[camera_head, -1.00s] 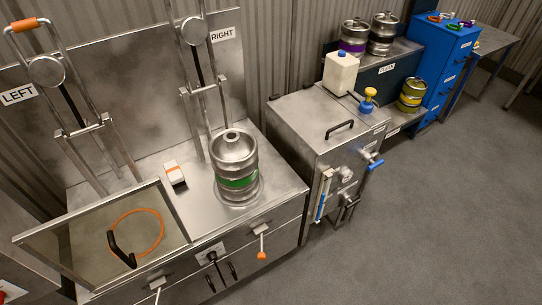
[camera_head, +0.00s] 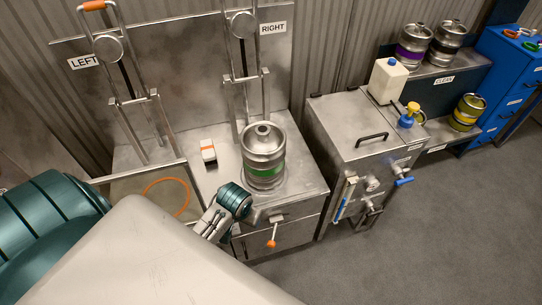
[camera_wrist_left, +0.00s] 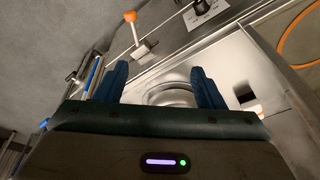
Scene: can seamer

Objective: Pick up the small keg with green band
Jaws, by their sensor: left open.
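The small steel keg with a green band (camera_head: 264,158) stands upright on the steel bench under the RIGHT sign, at the foot of the right-hand lever frame. In the head view my left arm reaches in from the left, and its wrist is just left of and in front of the keg's lower part; the fingertips cannot be made out there. In the left wrist view my left gripper (camera_wrist_left: 160,84) is open, its two blue fingers spread. A round metal shape lies between and beyond them; I cannot tell whether it is the keg or its seat. My right gripper is out of view.
A small white and orange box (camera_head: 208,151) lies left of the keg. An orange-tipped lever (camera_head: 272,241) juts from the bench front. A steel cabinet (camera_head: 362,140) stands right; other kegs sit on shelves beyond.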

